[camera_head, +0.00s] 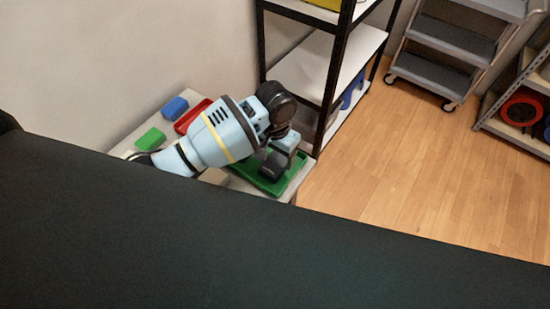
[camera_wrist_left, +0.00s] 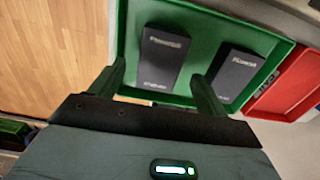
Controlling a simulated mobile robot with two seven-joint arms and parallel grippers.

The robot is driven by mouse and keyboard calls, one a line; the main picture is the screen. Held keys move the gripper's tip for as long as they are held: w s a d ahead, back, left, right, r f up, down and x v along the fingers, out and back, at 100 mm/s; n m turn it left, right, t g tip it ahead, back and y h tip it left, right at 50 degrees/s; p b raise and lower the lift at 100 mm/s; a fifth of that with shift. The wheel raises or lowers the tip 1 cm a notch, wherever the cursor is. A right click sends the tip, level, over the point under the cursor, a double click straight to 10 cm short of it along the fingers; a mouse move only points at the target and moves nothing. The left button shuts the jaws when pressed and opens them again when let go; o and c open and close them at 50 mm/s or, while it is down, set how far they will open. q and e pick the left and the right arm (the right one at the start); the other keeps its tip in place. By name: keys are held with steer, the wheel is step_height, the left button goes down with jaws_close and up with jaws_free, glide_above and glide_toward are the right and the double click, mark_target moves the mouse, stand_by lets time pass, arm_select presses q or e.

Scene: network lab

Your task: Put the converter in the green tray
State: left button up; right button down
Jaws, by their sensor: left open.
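The green tray (camera_head: 297,178) lies on a pale table in the head view; it also fills the upper middle of the left wrist view (camera_wrist_left: 205,33). Two dark boxes lie inside it, a left one (camera_wrist_left: 162,58) and a right one (camera_wrist_left: 236,72). Their white labels are too blurred to read, so I cannot tell which is the converter. A dark box also shows in the head view (camera_head: 273,166). My left gripper (camera_wrist_left: 157,75) is open above the tray, its fingers either side of the left box's near part, not visibly gripping it. My right gripper is out of view.
A red tray (camera_head: 191,116) lies beside the green one, partly hidden by my left arm. A blue block (camera_head: 175,107) and a green block (camera_head: 150,139) lie to the left. A black-framed shelf (camera_head: 335,70) stands close behind the table. Wooden floor (camera_head: 430,160) is clear at right.

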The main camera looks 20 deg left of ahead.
mark_target(276, 163)
arm_select(q)
step_height(276, 163, up, 9)
steer(key=p, duration=0.1)
steer(key=shift+r, duration=0.2)
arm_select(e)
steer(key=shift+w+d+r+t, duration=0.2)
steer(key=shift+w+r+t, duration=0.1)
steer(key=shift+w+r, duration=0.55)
arm_select(q)
steer(key=shift+f, duration=0.1)
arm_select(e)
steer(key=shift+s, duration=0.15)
